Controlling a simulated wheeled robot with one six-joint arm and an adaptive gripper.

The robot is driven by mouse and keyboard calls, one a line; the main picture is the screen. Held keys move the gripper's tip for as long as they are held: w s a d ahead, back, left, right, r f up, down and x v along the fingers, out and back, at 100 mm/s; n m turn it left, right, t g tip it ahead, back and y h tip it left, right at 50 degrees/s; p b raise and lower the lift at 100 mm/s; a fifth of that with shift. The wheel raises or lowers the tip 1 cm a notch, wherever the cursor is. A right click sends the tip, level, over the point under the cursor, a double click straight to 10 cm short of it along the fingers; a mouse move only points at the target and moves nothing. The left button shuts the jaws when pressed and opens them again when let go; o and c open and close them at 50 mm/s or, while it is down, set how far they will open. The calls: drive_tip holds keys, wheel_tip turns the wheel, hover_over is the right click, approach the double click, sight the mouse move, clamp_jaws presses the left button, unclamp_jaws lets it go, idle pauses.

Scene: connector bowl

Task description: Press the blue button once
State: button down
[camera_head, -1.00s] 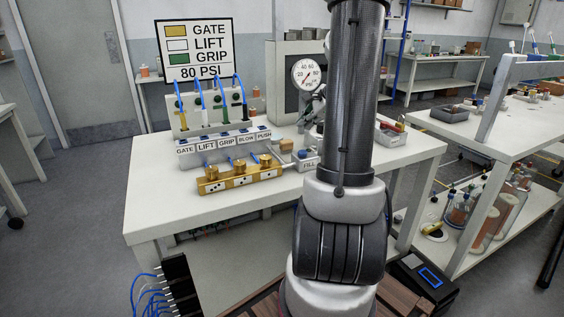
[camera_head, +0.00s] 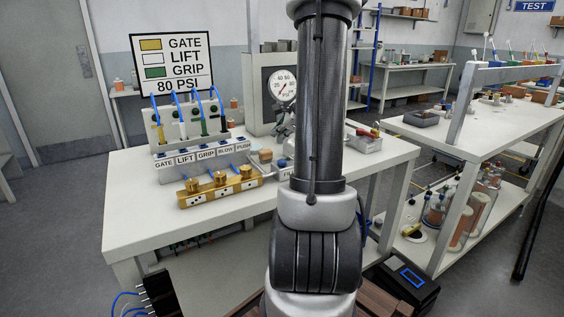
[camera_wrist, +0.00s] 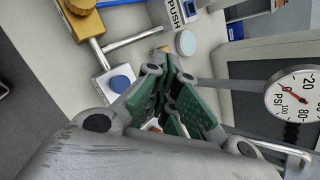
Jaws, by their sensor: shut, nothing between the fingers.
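The blue button (camera_wrist: 119,83) is a round blue cap on a pale box, left of my fingers in the wrist view. I cannot make it out in the head view, where my arm covers part of that area. My gripper (camera_wrist: 163,52) has green-lined fingers brought together with nothing held. In the wrist view its tips lie to the right of and above the blue button, apart from it in the picture; their height over it is unclear. A pale round cap (camera_wrist: 185,43) shows just beyond the tips.
A brass block (camera_head: 221,187) with round knobs lies on the white table (camera_head: 130,217). Behind it stands a labelled panel (camera_head: 193,163) with blue hoses. A PSI gauge (camera_head: 283,86) is near my arm; it also shows at right in the wrist view (camera_wrist: 294,96). The table's left front is clear.

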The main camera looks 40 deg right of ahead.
drive_tip(key=shift+f, duration=3.15)
drive_tip(key=shift+f, duration=0.1)
drive_tip(key=shift+f, duration=0.3)
drive_tip(key=shift+f, duration=0.5)
drive_tip(key=shift+r, duration=0.95)
drive_tip(key=shift+r, duration=2.5)
